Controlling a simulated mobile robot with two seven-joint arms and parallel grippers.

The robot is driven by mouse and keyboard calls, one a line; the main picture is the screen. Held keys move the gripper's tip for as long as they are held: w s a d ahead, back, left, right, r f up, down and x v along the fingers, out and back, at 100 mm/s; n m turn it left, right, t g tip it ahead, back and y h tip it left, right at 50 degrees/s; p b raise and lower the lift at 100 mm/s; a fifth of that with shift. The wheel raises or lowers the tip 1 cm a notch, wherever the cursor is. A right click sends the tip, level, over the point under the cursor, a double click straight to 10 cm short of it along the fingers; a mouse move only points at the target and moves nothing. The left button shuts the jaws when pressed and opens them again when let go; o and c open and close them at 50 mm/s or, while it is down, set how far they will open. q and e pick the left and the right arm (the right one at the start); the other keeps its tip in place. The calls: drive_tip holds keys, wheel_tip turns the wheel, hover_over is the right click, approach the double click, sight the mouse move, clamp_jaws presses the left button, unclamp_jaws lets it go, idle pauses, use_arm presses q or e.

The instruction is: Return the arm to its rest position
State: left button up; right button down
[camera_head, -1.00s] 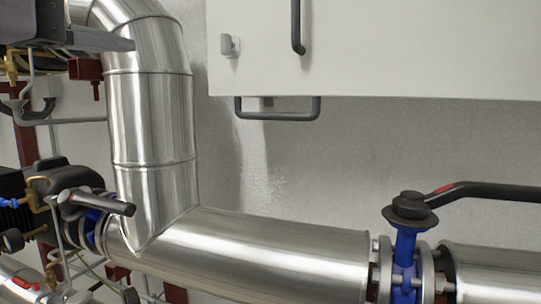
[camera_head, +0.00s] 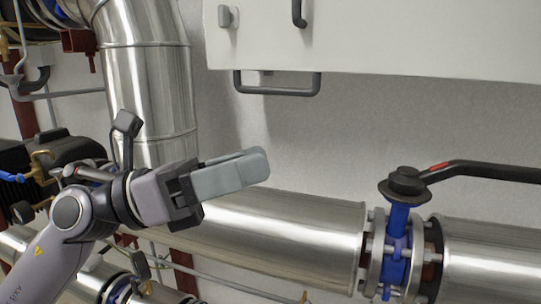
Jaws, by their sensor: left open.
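My left gripper (camera_head: 228,174) is in the lower left of the head view, on my grey arm coming in from the left. Its grey fingers point right and slightly up, in front of the silver pipe, and one finger largely covers the other. Nothing shows between or at the fingers. It looks apart from the blue valve (camera_head: 397,247) and its black lever handle (camera_head: 480,168). My right gripper is not in view.
A large silver pipe (camera_head: 150,85) comes down at the left and continues as a horizontal pipe (camera_head: 300,235). A white cabinet (camera_head: 400,35) with a dark lower handle (camera_head: 278,92) hangs above. The grey wall between cabinet and pipe is clear. Dark machinery (camera_head: 60,150) stands at the left.

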use_arm(q)
drive_tip(key=w+a+f+n+t+y+p, duration=0.15)
drive_tip(key=a+f+n+t+y, duration=0.4)
drive_tip(key=n, duration=0.55)
drive_tip(key=w+a+f+n+t+y+p, duration=0.1)
drive_tip(key=w+a+f+n+t+y, duration=0.15)
drive_tip(key=f+n+t, duration=0.6)
drive_tip(key=w+a+f+n+t+y+p, duration=0.1)
drive_tip(key=w+a+f+n+t+y, duration=0.2)
drive_tip(key=f+n, duration=0.8)
drive_tip(key=s+a+f+n+g+y, duration=0.3)
drive_tip(key=s+f+n, duration=0.5)
drive_tip(key=f, duration=0.3)
drive_tip(key=s+a+f+n+g+y+p, duration=0.1)
drive_tip(key=s+a+f+n+g+y, duration=0.2)
drive_tip(key=s+f+n+g, duration=0.3)
drive_tip(key=s+f+n+y, duration=0.1)
drive_tip(key=s+f+n, duration=0.2)
drive_tip(key=s+f, duration=0.2)
drive_tip(key=shift+f+y, duration=0.3)
drive_tip(key=shift+y, duration=0.1)
